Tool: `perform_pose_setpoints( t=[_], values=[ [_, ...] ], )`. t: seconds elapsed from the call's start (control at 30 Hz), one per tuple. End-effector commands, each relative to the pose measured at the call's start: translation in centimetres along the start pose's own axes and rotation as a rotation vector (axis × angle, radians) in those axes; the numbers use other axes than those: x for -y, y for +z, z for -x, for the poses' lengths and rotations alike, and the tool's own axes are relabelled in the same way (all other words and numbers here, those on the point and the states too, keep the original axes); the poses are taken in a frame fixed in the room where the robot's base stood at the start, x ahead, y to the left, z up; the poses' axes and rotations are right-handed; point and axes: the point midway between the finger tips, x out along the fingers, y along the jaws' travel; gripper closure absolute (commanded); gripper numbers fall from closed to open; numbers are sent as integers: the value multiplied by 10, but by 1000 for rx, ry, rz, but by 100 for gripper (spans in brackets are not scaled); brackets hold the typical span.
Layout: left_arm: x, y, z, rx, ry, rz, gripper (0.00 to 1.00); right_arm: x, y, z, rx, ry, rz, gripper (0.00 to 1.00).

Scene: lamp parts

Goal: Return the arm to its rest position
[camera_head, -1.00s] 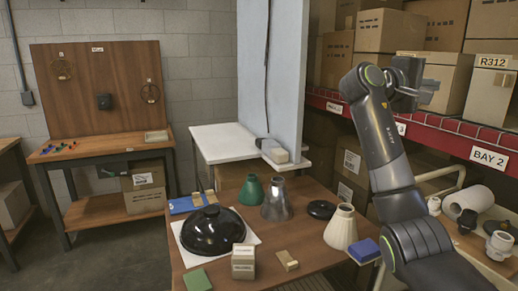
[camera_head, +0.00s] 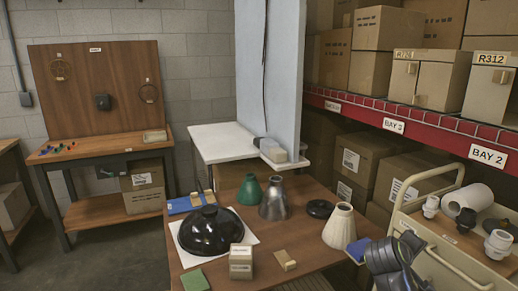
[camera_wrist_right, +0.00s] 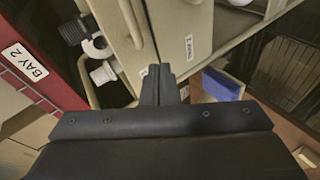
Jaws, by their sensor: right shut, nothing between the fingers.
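My right gripper (camera_wrist_right: 159,85) shows in the right wrist view, its two fingers together with nothing between them. It is in front of the cream cart's side, and the blue block (camera_wrist_right: 222,84) lies to its right in that view. In the head view only part of my right arm shows, low at the bottom right, beside the wooden table (camera_head: 300,262) and in front of the cart (camera_head: 440,245). I cannot make out the fingers there. My left arm and gripper are in neither view.
The table holds a black dome shade (camera_head: 211,232), a green shade (camera_head: 250,190), a grey metal shade (camera_head: 274,200), a cream pleated shade (camera_head: 341,227), a black disc (camera_head: 320,208) and small boxes. White pipe fittings (camera_head: 499,243) stand on the cart. Red shelving (camera_head: 420,123) with cartons runs behind.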

Motion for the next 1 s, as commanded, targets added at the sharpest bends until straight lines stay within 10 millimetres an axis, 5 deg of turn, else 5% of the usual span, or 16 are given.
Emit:
perform_pose_setpoints(
  t=[0.2, 0.5, 0.7, 1.0],
  values=[
    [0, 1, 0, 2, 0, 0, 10, 91, 86, 2, 7, -193, -93, 100],
    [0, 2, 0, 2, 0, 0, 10, 180, 202, 48, 65, -443, -257, 100],
    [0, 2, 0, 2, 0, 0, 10, 214, 263, 93, 126, -581, -365, 100],
    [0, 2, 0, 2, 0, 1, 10, 232, 316, 147, 203, -701, -477, 100]
  ],
)
